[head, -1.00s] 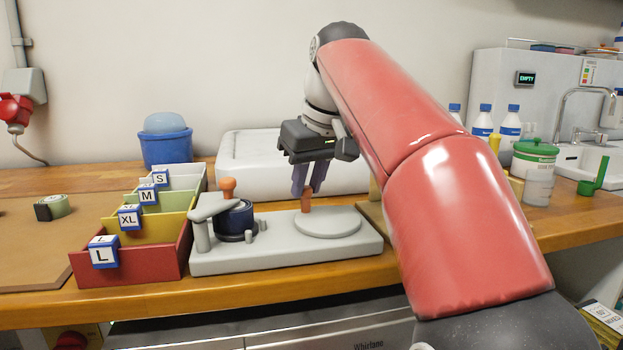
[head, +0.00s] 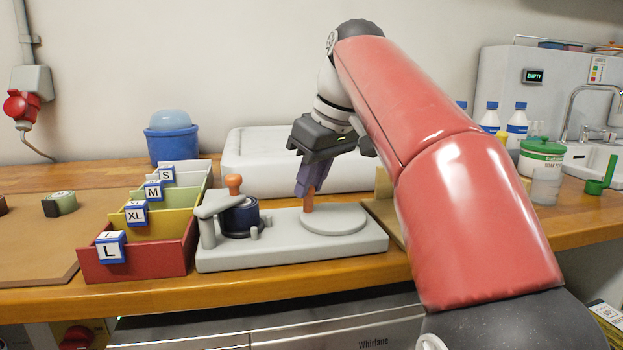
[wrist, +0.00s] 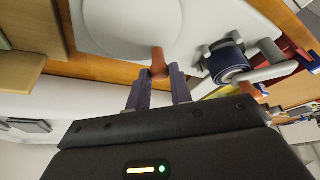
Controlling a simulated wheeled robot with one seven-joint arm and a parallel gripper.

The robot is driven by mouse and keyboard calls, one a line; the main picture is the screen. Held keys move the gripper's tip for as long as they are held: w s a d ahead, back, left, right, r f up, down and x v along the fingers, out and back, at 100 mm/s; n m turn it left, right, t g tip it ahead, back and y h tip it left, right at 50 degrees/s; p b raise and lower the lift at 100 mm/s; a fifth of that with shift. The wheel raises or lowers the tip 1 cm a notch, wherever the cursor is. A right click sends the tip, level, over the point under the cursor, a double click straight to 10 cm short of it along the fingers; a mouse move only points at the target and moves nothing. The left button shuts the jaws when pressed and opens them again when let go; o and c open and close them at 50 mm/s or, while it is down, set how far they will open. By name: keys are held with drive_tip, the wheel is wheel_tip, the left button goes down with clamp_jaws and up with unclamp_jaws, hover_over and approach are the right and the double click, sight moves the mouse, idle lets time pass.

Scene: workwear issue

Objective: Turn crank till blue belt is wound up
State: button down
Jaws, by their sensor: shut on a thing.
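A pale grey winding device (head: 285,262) stands at the table's front edge. On its left is a dark blue belt roll (head: 239,217) with a grey arm (head: 212,206) and an orange knob (head: 233,184) beside it. On its right is a flat round disc (head: 335,222) with an orange handle (head: 307,207) upright near its left edge. My gripper (head: 304,194) comes down from above, tilted, and its purple fingers are shut on the orange handle. The wrist view shows the handle (wrist: 158,55) between the fingertips (wrist: 158,76) and the blue roll (wrist: 228,63) to the right.
Sorting bins (head: 138,255) labelled S, M, XL and L stand just left of the device. A white padded box (head: 262,160) is behind it. A green-and-black roll (head: 61,203) lies on a brown board at left. Bottles and a green-lidded jar (head: 541,155) stand at right.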

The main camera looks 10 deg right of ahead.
drive_tip(key=c, duration=1.3)
unclamp_jaws()
drive_tip(key=shift+o, duration=0.2)
drive_tip(key=v, duration=0.7)
drive_tip(key=shift+r, duration=0.4)
drive_tip(key=shift+s, duration=0.1)
